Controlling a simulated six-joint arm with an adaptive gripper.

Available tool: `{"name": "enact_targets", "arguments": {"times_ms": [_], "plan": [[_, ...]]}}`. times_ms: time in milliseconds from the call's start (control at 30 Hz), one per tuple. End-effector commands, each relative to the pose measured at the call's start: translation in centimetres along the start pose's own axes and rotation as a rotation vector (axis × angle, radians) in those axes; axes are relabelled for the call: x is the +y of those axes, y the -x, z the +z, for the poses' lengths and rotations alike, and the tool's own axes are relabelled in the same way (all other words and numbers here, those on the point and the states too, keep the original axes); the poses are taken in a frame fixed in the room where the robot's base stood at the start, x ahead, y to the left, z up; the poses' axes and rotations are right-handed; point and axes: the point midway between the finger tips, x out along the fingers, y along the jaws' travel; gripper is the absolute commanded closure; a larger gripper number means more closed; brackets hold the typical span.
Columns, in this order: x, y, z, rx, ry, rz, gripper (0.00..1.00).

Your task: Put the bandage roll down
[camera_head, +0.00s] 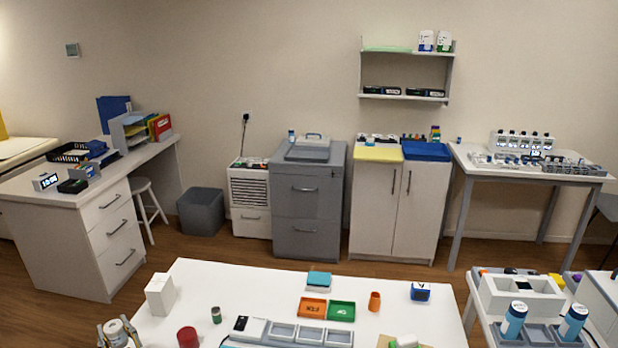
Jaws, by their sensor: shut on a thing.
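My gripper (119,334) shows at the bottom left edge of the picture, partly cut off, beside the left edge of the white table (258,290). It is shut on a pale roll (115,326), which looks like the bandage roll. The fingers are on either side of it. The lower part of the roll is hidden, and I cannot tell its height over the table or floor.
On the table stand a white box (160,294), a red cylinder (187,337), a small green can (216,314), an orange tray (312,308), a green tray (341,311), an orange cup (374,301) and a compartment tray (296,332). The table's back middle-left is clear.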

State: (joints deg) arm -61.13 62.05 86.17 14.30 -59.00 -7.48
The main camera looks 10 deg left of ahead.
Motion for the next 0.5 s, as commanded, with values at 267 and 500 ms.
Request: {"name": "enact_targets", "arguments": {"times_ms": [267,500], "plan": [[4.3,0.1,-0.9,0.002,-0.001,0.045,0.88],[12.1,1.0,-2.5,0.001,0.0,0.122,0.88]]}}
